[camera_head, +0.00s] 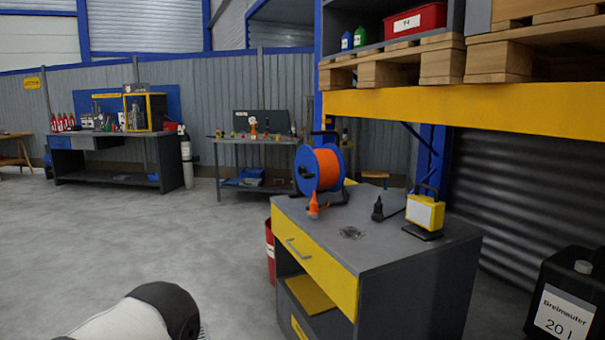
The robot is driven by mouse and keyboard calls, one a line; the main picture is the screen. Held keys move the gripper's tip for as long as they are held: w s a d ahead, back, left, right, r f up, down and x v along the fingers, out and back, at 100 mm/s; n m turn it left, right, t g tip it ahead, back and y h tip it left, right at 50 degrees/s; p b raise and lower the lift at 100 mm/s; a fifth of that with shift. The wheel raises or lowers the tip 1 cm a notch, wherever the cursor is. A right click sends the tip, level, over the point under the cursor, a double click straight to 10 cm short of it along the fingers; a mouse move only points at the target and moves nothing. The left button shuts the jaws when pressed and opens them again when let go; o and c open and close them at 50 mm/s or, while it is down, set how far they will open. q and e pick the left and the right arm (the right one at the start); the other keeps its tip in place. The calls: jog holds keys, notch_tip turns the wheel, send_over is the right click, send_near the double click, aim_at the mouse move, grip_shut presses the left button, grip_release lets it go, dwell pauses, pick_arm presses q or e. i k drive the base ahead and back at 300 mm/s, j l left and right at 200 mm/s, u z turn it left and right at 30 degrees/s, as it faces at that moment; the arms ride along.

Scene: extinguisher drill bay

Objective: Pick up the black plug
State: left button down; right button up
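The black plug (377,208) stands on the grey top of the workbench (400,250), between the orange cable reel (328,168) and the yellow work lamp (425,211). It looks small and dark, with a thin cable seeming to run toward the lamp. An orange connector (313,205) stands to its left, in front of the reel. A white and black part of my own arm shows at the bottom left, well away from the bench. Neither gripper's fingers are in view.
A small dark item (351,233) lies near the bench's front edge. A yellow shelf beam (470,108) with pallets overhangs the bench at the right. A black canister (567,300) stands at lower right, a red bin (270,250) left of the bench. The floor at left is clear.

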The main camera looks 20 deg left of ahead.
aim_at(378, 206)
jog(key=i+j+z, duration=0.4)
jog(key=j, duration=0.15)
jog(key=j+z, duration=0.4)
jog(key=j, duration=0.2)
jog(key=i+j+z, duration=0.15)
jog(key=j+z, duration=0.2)
jog(key=j, duration=0.35)
jog(key=j+z, duration=0.4)
jog(key=j, duration=0.3)
jog(key=k+j+z, duration=0.1)
jog(key=j+z, duration=0.3)
jog(key=j, duration=0.3)
jog(key=k+j+z, duration=0.15)
jog(key=j+z, duration=0.25)
jog(key=j, duration=0.25)
jog(key=k+j+z, duration=0.35)
jog(key=j, duration=0.25)
jog(key=k+j+z, duration=0.25)
jog(key=j+z, duration=0.15)
jog(key=j, duration=0.15)
